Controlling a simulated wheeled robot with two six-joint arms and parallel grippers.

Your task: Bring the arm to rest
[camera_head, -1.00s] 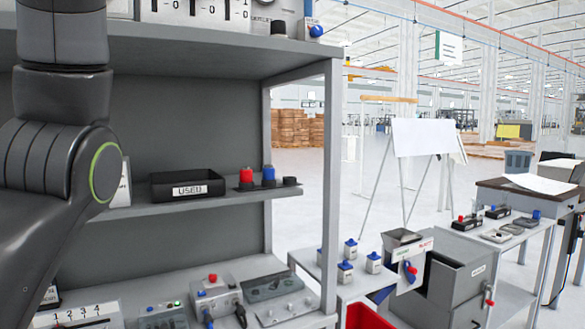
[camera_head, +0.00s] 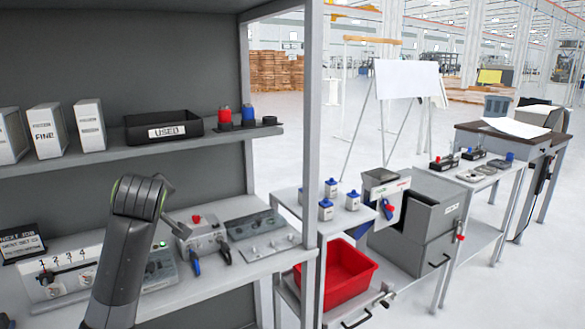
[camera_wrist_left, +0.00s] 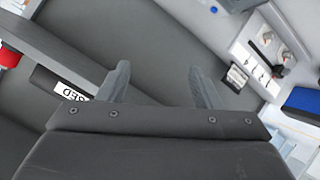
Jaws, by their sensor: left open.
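My left arm (camera_head: 130,240) rises from the bottom edge of the head view, in front of the lower worktop of the grey shelf unit. Its jaws cannot be made out clearly there. In the left wrist view my left gripper (camera_wrist_left: 160,69) has its two fingers apart with nothing between them. Past the fingers are the grey back panel and a shelf edge with the black tray marked USED (camera_wrist_left: 65,88). My right gripper is in neither view.
The middle shelf holds the USED tray (camera_head: 163,127), white boxes (camera_head: 46,130) and red and blue knobs (camera_head: 248,114). Control boxes (camera_head: 205,235) crowd the lower worktop near my arm. A red bin (camera_head: 335,275) and a grey cabinet (camera_head: 430,220) stand right.

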